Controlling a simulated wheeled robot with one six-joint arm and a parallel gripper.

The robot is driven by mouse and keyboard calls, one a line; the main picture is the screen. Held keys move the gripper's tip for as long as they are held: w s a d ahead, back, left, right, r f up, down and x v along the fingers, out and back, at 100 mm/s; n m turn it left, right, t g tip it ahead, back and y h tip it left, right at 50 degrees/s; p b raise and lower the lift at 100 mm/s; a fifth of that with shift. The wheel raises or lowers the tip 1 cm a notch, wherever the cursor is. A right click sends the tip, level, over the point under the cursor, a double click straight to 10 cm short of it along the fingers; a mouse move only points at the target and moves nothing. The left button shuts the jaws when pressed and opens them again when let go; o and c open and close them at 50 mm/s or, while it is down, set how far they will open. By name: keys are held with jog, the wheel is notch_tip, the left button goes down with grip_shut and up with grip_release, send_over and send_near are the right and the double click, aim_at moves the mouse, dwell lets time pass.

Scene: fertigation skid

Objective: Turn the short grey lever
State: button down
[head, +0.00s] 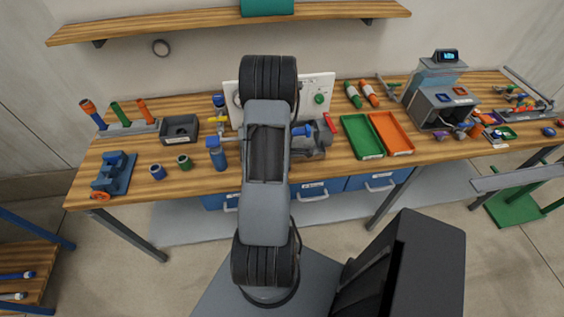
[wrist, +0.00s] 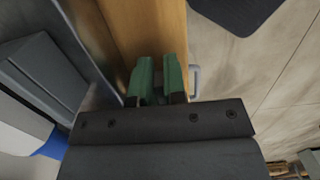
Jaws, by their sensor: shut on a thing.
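My gripper (wrist: 158,68) shows in the wrist view with two green fingers close together, a narrow gap between them. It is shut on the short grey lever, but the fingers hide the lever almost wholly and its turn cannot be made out. In the head view my own arm covers the gripper and the lever. A grey metal fixture (head: 312,140) with blue parts shows just right of my arm on the bench, before a white panel (head: 318,84) with a green knob (head: 319,99).
The wooden bench (head: 130,180) also carries a green tray (head: 361,137), an orange tray (head: 391,133), a dark grey bin (head: 180,128) and a grey box machine (head: 437,100). A blue-handled valve (head: 218,155) stands close left of my arm. A shelf (head: 180,28) hangs above.

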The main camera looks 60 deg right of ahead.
jog(key=shift+f+t+y, duration=0.15)
jog(key=shift+t+y, duration=0.15)
jog(key=shift+t, duration=0.1)
jog(key=shift+p, duration=0.3)
jog(key=c, duration=1.2)
grip_release()
jog(key=shift+f, duration=0.1)
notch_tip(320, 180, up, 14)
jog(key=shift+s+f+b, duration=0.1)
jog(key=shift+b, duration=1.15)
